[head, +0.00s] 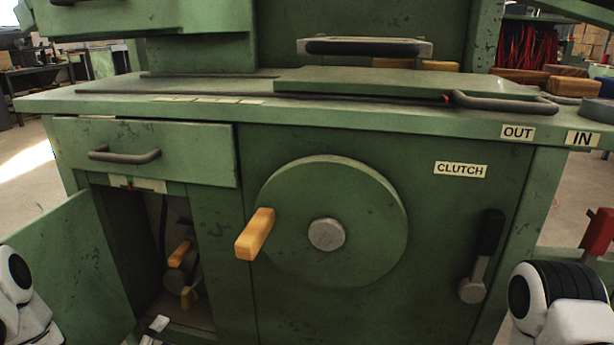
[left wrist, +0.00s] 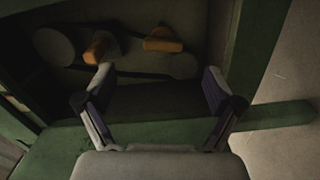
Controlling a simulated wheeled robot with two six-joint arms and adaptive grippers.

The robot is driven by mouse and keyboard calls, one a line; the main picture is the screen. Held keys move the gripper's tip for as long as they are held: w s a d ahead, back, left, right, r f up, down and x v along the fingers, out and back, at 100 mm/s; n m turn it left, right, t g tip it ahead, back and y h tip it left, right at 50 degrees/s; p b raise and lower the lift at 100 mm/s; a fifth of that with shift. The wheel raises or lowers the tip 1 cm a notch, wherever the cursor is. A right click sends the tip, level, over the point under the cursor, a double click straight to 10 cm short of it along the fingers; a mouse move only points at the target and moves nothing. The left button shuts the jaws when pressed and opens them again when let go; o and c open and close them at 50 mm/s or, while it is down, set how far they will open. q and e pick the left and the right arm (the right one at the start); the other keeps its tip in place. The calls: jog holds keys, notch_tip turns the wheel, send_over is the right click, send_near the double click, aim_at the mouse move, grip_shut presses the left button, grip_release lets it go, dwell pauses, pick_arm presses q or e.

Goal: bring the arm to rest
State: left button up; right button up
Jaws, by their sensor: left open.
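My left gripper (left wrist: 158,74) is open and empty in the left wrist view, its two fingers spread in front of the open lower cupboard. In the head view, small white and black parts that look like its fingertips (head: 156,327) show low at the cupboard's mouth. My left arm (head: 20,300) comes in at the bottom left corner. Inside the dark cupboard are a round pulley, a belt and orange handles (head: 180,253), also seen in the left wrist view (left wrist: 163,40). The fingers look apart from them. My right arm (head: 560,300) shows at bottom right; its gripper is out of view.
The green cupboard door (head: 75,265) stands open on the left. A large wheel (head: 345,220) with an orange crank handle (head: 255,234) juts from the front. A closed drawer (head: 140,150) and a clutch lever (head: 482,255) are nearby.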

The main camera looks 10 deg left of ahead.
pick_arm(q)
jog(key=s+d+f+m+g+h+p, duration=0.1)
jog(key=s+d+f+m+g+p, duration=0.2)
jog(key=d, duration=0.5)
jog(key=s+d+f+m+g+h+p, duration=0.1)
jog(key=s+d+m+g, duration=0.2)
jog(key=d, duration=0.5)
jog(key=s+a+f+m+g+y, duration=0.1)
jog(key=s+f+m+g, duration=0.2)
jog(key=s, duration=0.4)
jog(key=s+f+m+g+y, duration=0.1)
jog(key=s+m+g+y, duration=0.1)
jog(key=s+g, duration=0.4)
jog(key=s+a+f+m+g+y, duration=0.1)
jog(key=s+f+m+g, duration=0.2)
jog(key=s, duration=0.5)
notch_tip(320, 180, up, 38)
jog(key=p, duration=3.8)
jog(key=shift+w, duration=0.25)
jog(key=shift+r, duration=0.15)
